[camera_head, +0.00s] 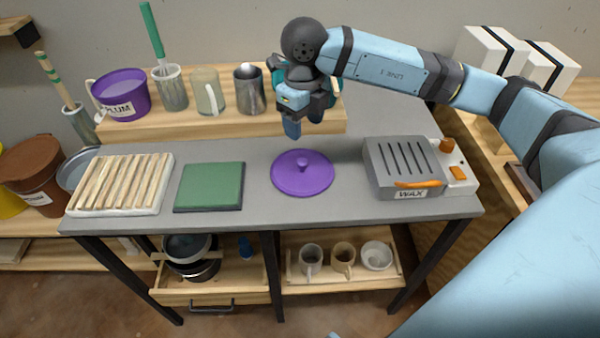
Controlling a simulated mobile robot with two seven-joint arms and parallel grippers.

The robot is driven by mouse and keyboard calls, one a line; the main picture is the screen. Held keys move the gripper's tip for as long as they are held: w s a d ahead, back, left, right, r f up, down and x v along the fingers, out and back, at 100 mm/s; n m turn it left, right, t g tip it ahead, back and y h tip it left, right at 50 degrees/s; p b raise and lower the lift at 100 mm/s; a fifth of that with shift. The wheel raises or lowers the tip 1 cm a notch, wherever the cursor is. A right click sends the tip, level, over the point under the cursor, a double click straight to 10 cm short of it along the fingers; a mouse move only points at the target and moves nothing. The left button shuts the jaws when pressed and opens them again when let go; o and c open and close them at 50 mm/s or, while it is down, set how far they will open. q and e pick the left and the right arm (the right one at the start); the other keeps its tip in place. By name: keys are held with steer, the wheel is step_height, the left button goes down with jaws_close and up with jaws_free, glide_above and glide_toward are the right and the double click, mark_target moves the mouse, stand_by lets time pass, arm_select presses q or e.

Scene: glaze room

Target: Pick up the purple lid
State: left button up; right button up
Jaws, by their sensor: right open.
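The purple lid (302,182) lies flat on the grey table (257,153), with its small knob upward. It sits between the green mat and the wax unit. My right gripper (296,130) comes in from the right on a blue arm and hangs above and just behind the lid, pointing down. It is open and empty, and it does not touch the lid. The lid is fully visible. My left gripper is not in view.
A grey wax unit (400,163) stands to the right, a green mat (209,186) and a slatted rack (121,183) to the left. Behind, a wooden shelf (160,126) bears a purple plum bucket (122,93) and several cups. Low shelves hold mugs (311,260).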

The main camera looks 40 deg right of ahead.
mark_target(302, 161)
step_height(302, 161, down, 12)
steer(key=shift+a+r+b, duration=0.1)
steer(key=shift+a+b, duration=0.05)
steer(key=shift+b, duration=0.65)
steer(key=c, duration=1)
